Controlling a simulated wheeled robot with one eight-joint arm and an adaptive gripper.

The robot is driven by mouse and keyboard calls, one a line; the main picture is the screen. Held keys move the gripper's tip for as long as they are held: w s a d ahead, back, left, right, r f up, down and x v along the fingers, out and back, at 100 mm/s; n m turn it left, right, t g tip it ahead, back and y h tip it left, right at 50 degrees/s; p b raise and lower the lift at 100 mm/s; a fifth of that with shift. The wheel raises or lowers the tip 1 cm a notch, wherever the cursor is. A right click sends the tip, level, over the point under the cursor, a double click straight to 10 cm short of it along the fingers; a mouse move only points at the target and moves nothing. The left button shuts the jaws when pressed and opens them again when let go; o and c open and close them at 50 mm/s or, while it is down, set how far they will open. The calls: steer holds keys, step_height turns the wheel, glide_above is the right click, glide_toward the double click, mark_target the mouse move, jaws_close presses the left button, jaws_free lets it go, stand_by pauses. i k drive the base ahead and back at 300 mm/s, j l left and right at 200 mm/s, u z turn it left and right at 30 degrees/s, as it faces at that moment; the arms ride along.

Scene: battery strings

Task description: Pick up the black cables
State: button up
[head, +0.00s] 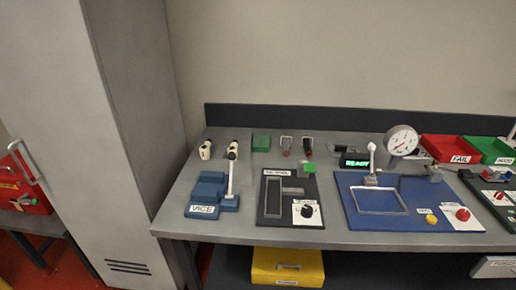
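I cannot make out the black cables for certain. Two small dark loop-like pieces stand side by side near the back of the grey workbench (340,237): a left one (285,145) with a reddish lower part, and a right one (307,145) that looks darker. They are too small to tell whether they are cables. My gripper is not in view.
A blue vice (211,191), a black fixture (272,208) and a blue board (405,225) fill the bench front. A dial gauge (402,140), red FAIL tray (451,149) and green tray (491,149) stand right. A tall grey cabinet (125,140) is left; a yellow box (287,267) sits below.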

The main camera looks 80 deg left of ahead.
mark_target(307, 147)
steer(key=u, duration=2.65)
steer(key=j, duration=0.4)
steer(key=k+j+z, duration=0.1)
steer(key=j, duration=0.3)
